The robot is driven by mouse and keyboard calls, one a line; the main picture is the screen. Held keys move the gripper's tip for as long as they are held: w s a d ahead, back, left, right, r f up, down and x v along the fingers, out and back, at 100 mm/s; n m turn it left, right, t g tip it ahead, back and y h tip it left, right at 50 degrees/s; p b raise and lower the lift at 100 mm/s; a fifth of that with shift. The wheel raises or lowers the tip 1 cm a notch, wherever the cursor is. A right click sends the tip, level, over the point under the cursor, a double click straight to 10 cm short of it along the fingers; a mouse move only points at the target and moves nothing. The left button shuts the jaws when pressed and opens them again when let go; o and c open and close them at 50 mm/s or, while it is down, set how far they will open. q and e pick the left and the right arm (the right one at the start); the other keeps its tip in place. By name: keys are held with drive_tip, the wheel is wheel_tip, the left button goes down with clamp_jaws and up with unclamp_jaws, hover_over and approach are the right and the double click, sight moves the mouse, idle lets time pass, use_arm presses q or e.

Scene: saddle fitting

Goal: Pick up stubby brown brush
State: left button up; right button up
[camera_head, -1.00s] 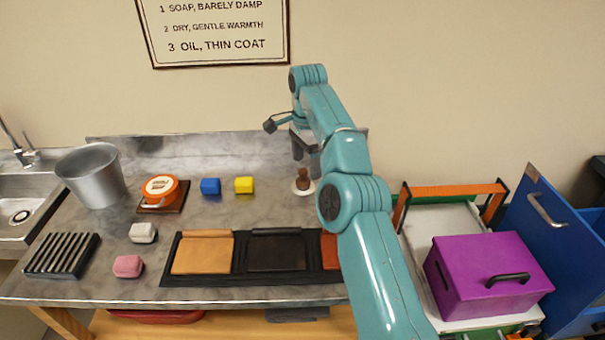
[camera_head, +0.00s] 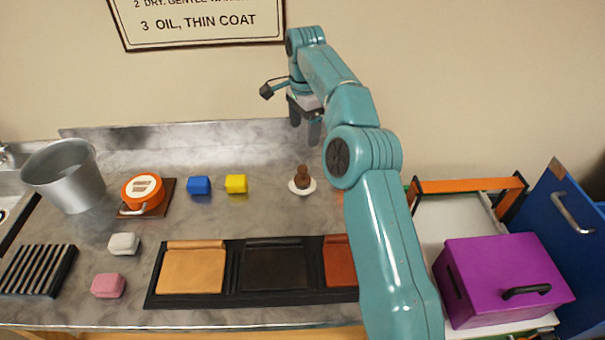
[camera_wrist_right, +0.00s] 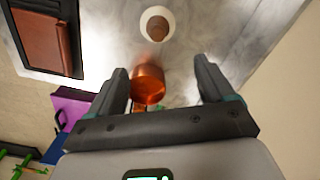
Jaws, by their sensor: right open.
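The stubby brown brush (camera_head: 302,177) stands upright on a small white dish (camera_head: 301,189) on the grey counter. It also shows near the top of the right wrist view (camera_wrist_right: 157,29), apart from the fingers. My right gripper (camera_head: 305,128) is open and empty, raised above the counter and behind the brush in the head view. Its two fingers show spread in the right wrist view, with a copper-coloured pot (camera_wrist_right: 148,85) visible between them, farther off. My left gripper is in neither view.
A black tray (camera_head: 232,296) with leather panels lies in front. A metal bucket (camera_head: 66,176) stands far left, a purple box (camera_head: 505,279) right.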

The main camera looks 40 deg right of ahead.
drive_tip(key=b, duration=0.2)
hover_over(303, 167)
drive_tip(key=f, duration=0.6)
drive_tip(key=shift+w+d, duration=0.1)
drive_tip(key=shift+d, duration=0.15)
drive_tip(key=f, duration=0.4)
drive_tip(key=shift+s+a+f, duration=0.1)
drive_tip(key=shift+s+a, duration=0.1)
drive_tip(key=shift+f, duration=0.6)
wheel_tip(303, 167, down, 4)
drive_tip(key=shift+a+r, duration=0.1)
drive_tip(key=shift+w+f, duration=0.15)
drive_tip(key=shift+f, duration=0.45)
drive_tip(key=c, duration=1.1)
drive_tip(key=shift+c, duration=0.2)
drive_tip(key=shift+r, duration=0.15)
